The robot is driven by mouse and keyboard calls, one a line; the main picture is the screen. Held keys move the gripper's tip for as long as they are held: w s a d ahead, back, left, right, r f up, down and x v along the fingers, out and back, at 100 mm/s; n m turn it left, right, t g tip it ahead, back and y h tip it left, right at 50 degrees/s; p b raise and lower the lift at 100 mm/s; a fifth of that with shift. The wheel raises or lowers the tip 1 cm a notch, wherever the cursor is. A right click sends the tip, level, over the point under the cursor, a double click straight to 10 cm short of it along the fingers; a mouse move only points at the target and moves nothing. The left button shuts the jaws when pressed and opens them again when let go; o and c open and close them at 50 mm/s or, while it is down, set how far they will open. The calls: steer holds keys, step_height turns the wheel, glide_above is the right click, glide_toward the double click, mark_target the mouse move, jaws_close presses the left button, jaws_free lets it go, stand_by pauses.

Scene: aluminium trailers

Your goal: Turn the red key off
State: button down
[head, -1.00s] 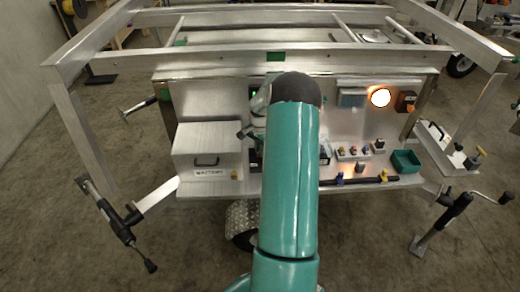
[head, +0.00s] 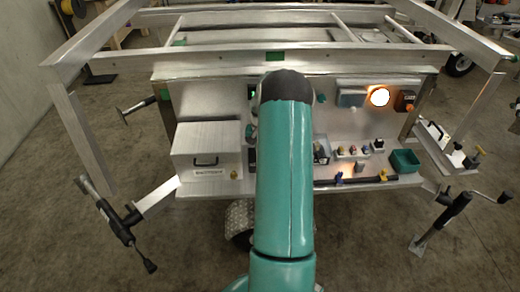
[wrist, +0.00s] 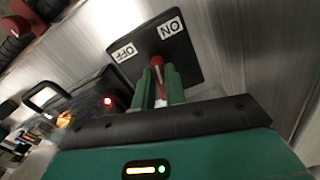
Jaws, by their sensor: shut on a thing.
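In the wrist view, the red key (wrist: 157,63) sits on a black switch plate with a white OFF label (wrist: 124,52) on its left and a white ON label (wrist: 170,28) at its upper right. My gripper (wrist: 159,80) has its two green fingers on either side of the key and is shut on it. The fingers cover part of the key, so I cannot tell its exact angle. In the head view, my arm hides the key and its plate.
A glowing lamp (head: 380,97) is on the trailer panel at right. A metal battery box (head: 206,151) stands at left on the shelf. A green bin (head: 405,161) and small connectors are on the right. A red light (wrist: 108,101) shows beside the plate in the wrist view.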

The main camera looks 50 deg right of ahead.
steer(key=n, duration=0.6)
steer(key=shift+s+d+n, duration=0.2)
steer(key=shift+s+n, duration=0.05)
steer(key=shift+n, duration=0.05)
steer(key=n, duration=0.5)
steer(key=shift+d, duration=0.25)
steer(key=c, duration=1.4)
jaws_free()
steer(key=shift+c, duration=0.2)
step_height(320, 180, up, 14)
